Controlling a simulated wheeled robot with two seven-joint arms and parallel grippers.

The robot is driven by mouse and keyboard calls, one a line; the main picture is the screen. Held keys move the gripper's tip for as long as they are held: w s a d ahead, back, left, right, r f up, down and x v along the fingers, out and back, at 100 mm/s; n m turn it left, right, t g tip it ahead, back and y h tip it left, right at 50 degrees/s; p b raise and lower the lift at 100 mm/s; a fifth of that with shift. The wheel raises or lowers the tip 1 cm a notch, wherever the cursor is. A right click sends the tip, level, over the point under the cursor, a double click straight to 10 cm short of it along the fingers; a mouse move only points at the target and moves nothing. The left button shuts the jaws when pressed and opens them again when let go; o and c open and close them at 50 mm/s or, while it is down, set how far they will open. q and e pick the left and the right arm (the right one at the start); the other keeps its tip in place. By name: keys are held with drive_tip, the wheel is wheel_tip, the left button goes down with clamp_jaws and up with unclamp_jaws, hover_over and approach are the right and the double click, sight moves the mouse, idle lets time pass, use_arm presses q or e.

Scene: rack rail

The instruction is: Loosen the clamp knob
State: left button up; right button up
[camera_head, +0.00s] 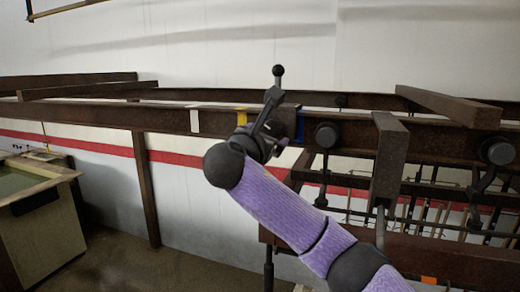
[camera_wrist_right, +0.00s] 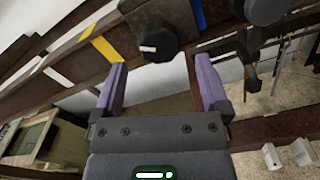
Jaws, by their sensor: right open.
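The clamp knob (camera_wrist_right: 158,38) is a dark, many-sided knob with a small pale label, on the brown rail (camera_wrist_right: 125,55) between a yellow and a blue stripe. My right gripper (camera_wrist_right: 160,64) is open, with its two purple fingers apart. In the right wrist view the knob shows just beyond the fingertips, near the middle of the gap, and nothing is held. I cannot tell the exact distance left to it. In the head view my right gripper (camera_head: 268,128) is in front of the rail and hides most of the knob's area. My left gripper is not in view.
Other round dark knobs (camera_head: 327,135) sit along the rail to the right. A short brown crossbeam (camera_head: 389,150) juts forward there. A bench (camera_head: 45,215) stands at the lower left. The floor (camera_head: 125,268) between bench and arm is clear.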

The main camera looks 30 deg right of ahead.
drive_tip(key=b+v, duration=0.2)
drive_tip(key=v, duration=0.4)
drive_tip(key=shift+s+a, duration=0.1)
